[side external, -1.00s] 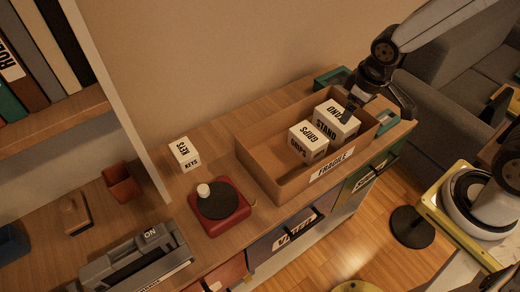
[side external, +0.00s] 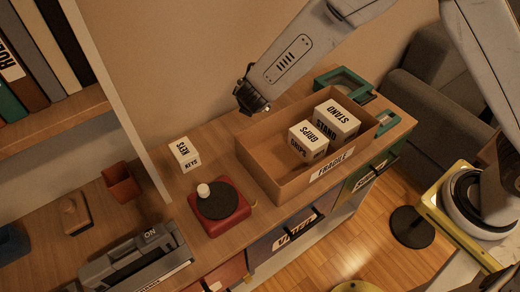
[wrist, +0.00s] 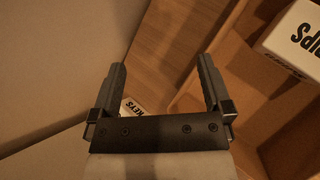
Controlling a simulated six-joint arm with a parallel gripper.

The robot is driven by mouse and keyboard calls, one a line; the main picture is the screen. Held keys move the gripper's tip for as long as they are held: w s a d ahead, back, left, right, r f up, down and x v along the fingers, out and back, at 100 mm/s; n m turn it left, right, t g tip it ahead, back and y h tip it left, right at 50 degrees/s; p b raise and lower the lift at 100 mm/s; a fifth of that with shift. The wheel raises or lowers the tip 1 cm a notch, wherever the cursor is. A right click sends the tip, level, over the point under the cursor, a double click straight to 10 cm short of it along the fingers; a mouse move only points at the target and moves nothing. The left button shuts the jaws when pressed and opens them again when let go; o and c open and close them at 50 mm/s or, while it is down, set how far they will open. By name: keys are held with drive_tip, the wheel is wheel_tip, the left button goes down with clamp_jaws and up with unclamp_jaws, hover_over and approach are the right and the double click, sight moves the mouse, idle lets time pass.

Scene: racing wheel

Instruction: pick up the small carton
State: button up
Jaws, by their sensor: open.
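A small white KEYS carton (side external: 185,154) stands on the wooden counter near the wall; part of it shows between my fingers in the wrist view (wrist: 131,109), the rest hidden by my gripper. A white GRIPS carton (side external: 308,141) and a larger STAND carton (side external: 337,117) sit in the open cardboard box (side external: 262,172). The GRIPS carton is cut off at the upper right in the wrist view (wrist: 297,38). My gripper (side external: 254,107) is above the left back corner of the box, apart from every carton. In the wrist view its fingers (wrist: 162,68) are open and empty.
A red turntable-like device (side external: 220,206) stands in front of the KEYS carton. A green object (side external: 343,80) lies behind the box.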

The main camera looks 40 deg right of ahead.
drive_tip(key=w+a+f+n+t+y, duration=0.25)
drive_tip(key=a+n, duration=0.35)
drive_tip(key=a, duration=0.3)
drive_tip(key=n+t+y, duration=0.2)
drive_tip(key=n+t, duration=0.1)
drive_tip(key=n, duration=0.3)
hover_over(180, 145)
drive_tip(key=s, duration=0.4)
drive_tip(key=shift+f, duration=2.25)
drive_tip(key=shift+f, duration=0.1)
drive_tip(key=shift+s+f, duration=0.1)
drive_tip(key=shift+f, duration=1.7)
drive_tip(key=shift+x, duration=1.45)
drive_tip(key=shift+r, duration=0.2)
drive_tip(key=c, duration=1.1)
